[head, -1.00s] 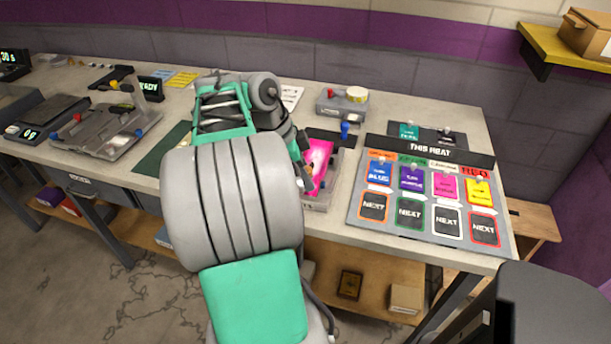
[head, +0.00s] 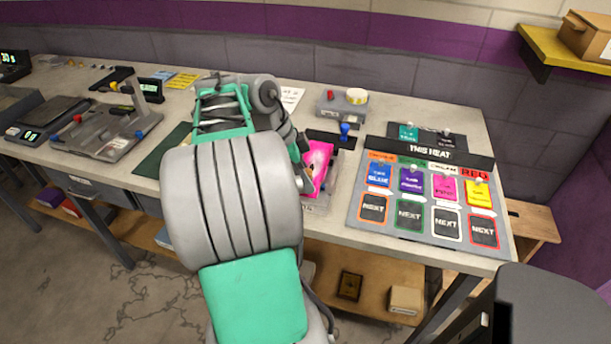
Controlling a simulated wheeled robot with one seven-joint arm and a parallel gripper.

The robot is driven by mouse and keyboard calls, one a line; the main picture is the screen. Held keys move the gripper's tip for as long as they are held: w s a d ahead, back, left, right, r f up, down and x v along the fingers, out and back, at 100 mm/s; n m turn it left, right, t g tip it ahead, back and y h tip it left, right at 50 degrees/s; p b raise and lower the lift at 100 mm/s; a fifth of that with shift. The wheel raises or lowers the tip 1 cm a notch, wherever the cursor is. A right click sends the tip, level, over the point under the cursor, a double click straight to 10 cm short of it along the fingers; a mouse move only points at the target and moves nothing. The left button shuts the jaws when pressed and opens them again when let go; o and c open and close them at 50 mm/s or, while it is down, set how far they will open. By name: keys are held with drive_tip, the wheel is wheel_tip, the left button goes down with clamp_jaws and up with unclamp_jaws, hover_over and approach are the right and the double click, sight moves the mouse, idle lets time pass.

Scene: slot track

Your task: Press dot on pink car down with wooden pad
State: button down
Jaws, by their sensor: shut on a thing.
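The pink car (head: 319,161) sits on a grey stand (head: 318,204) near the front edge of the bench, partly covered by my arm. My gripper (head: 304,180) is mostly hidden behind my own wrist; only its end shows at the car's left side. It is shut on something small. A tiny tan patch beside the fingers looks like the wooden pad, but most of it is hidden. The dot on the car cannot be made out, nor whether the pad touches it.
A black bar with a blue knob (head: 345,129) lies just behind the car. The heat board (head: 352,215) with coloured cards fills the right of the bench. A grey box (head: 338,107) with a red button stands behind. A grey fixture (head: 85,142) stands left.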

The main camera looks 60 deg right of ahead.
drive_tip(key=shift+d+r+p, duration=0.1)
drive_tip(key=shift+r+p, duration=2.35)
drive_tip(key=shift+r, duration=0.85)
